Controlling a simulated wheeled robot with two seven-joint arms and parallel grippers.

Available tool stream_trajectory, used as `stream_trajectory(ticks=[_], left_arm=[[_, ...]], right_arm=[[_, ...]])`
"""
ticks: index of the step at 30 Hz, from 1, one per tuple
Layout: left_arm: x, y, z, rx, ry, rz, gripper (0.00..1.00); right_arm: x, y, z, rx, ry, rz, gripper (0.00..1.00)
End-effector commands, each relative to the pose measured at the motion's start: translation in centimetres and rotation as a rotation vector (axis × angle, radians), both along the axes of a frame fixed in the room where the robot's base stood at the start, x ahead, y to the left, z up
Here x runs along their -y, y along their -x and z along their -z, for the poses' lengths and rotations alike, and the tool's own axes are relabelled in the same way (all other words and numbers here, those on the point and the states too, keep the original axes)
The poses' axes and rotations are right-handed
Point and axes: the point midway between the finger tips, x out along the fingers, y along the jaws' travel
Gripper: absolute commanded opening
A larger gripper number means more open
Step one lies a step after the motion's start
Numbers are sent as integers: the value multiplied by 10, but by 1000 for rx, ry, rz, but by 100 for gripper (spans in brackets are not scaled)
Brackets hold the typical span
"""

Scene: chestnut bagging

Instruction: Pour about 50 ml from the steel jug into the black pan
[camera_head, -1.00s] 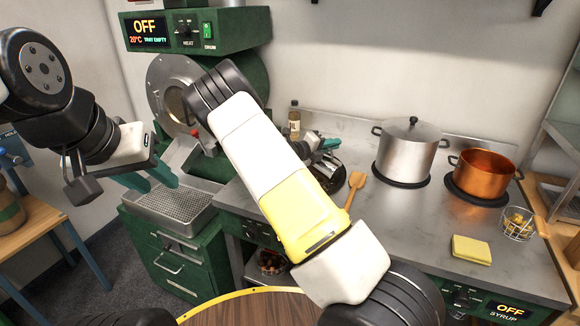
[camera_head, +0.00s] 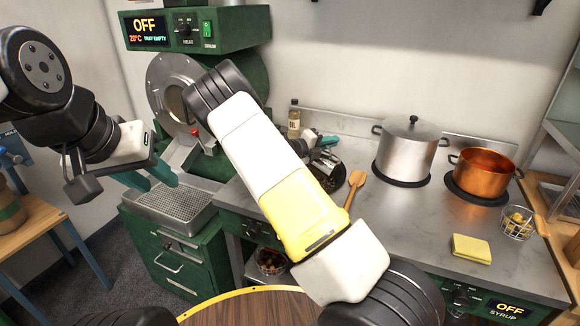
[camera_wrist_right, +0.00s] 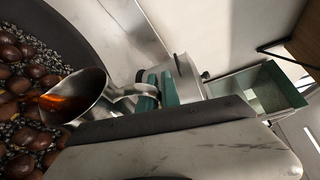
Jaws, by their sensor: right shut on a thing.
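The steel jug (camera_wrist_right: 88,98) is in the right wrist view, tilted, with amber liquid near its lip. My right gripper (camera_wrist_right: 160,90) is shut on its handle with teal fingers. The jug's lip is over the black pan (camera_wrist_right: 68,32), which holds chestnuts and small dark grains. I cannot make out a falling stream. In the head view my right gripper (camera_head: 326,141) shows only partly behind my forearm, which hides most of the jug and pan. My left gripper (camera_head: 147,180) is open and empty over the metal tray at left.
A lidded steel pot (camera_head: 408,155) and a copper pot (camera_head: 482,175) stand on the counter at right. A green roaster (camera_head: 240,70) stands at back left. The front right counter is mostly clear.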

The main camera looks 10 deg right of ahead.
Motion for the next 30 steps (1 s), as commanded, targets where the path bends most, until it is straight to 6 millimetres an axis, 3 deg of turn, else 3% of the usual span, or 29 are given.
stream_trajectory(ticks=[8,30], left_arm=[[0,0,0,0,0,0,36],[0,0,0,0,0,0,36]], right_arm=[[23,22,17,195,-202,2,0],[31,30,35,348,-358,-3,0]])
